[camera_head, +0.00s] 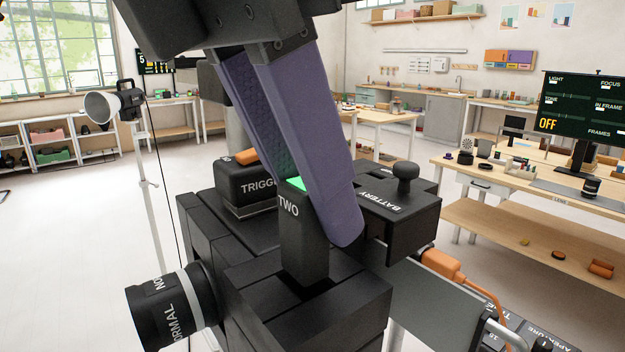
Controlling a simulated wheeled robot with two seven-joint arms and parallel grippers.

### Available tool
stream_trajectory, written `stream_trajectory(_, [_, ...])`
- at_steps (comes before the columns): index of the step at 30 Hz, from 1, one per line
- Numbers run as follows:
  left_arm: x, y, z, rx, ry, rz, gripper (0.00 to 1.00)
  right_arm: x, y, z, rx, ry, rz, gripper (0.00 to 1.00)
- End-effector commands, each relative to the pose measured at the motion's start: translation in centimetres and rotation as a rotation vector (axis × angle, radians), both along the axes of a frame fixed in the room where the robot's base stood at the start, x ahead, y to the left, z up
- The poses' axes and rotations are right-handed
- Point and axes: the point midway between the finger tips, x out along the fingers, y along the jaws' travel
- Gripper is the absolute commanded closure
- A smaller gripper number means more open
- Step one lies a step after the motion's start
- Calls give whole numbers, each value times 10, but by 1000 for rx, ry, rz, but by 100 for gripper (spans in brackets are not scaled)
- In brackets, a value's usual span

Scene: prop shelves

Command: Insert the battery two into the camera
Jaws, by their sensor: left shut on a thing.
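The black camera (215,245) fills the lower middle of the head view, its lens (165,312) pointing to the lower left. Battery two (303,245) is a black upright block with a green top and the label "TWO". My left gripper (318,215) comes down from above, its purple fingers shut on the battery's upper part. The battery's lower end is at a dark slot in the camera's top; how deep it sits I cannot tell. The battery cover (400,208), labelled "BATTERY" with a round knob, stands to the right of it. My right gripper is not in view.
A trigger block (246,183) with an orange part sits on the camera behind the battery. An orange plug (442,264) with a cable is at the camera's right. A lamp on a stand (128,108) is at the left. A wooden table (540,185) with a screen reading "OFF" (580,108) stands right.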

Motion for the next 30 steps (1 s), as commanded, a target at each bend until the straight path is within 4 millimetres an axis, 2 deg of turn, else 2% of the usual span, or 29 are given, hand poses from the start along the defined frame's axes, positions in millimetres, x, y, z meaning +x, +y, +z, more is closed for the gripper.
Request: stream_trajectory(30, [0,0,-9,0,0,0,100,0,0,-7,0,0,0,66])
